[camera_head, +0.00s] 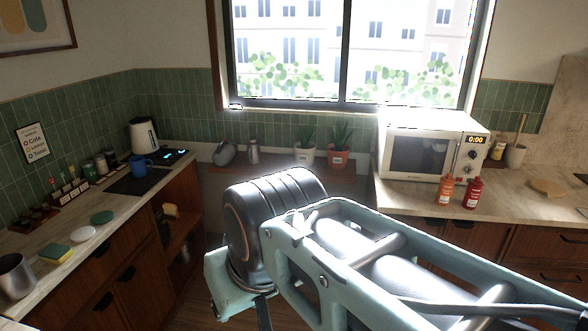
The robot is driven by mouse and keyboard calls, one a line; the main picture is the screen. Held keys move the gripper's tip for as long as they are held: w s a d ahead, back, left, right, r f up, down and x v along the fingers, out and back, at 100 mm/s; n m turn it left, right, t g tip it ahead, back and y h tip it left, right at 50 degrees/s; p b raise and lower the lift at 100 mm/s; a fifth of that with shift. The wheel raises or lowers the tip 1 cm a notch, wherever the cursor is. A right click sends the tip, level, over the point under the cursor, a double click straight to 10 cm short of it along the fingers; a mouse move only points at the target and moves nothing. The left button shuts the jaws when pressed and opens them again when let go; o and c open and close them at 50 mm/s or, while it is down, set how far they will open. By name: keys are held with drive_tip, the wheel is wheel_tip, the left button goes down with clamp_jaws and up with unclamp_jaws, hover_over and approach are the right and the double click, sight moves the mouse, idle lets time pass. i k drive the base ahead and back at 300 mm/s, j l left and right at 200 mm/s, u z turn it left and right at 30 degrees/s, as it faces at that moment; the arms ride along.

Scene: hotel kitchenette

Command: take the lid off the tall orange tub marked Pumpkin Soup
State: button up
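I cannot make out a tall orange tub marked Pumpkin Soup or its lid in the head view. An orange bottle (445,190) stands upright on the right counter, but its label is too small to read. My arm crosses the lower middle and right of the picture and hides part of the floor and cabinets. The fingers of my gripper do not show.
The left counter (30,278) holds a metal cup (15,276), a sponge (55,254), flat white (82,235) and green (102,217) discs, a blue mug (140,166) and a kettle (144,136). A microwave (420,150) and red bottle (472,193) stand at right.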

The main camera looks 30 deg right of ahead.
sight(447, 178)
drive_tip(key=l+z, duration=0.3)
drive_tip(key=z, duration=0.15)
drive_tip(key=l+z, duration=0.6)
drive_tip(key=l, duration=0.15)
drive_tip(key=i+l+z, duration=0.1)
drive_tip(key=l+z, duration=0.15)
drive_tip(key=i+l, duration=0.1)
drive_tip(key=l, duration=0.25)
drive_tip(key=i+l, duration=0.1)
drive_tip(key=l, duration=0.25)
drive_tip(key=i+l+z, duration=0.1)
drive_tip(key=l, duration=0.25)
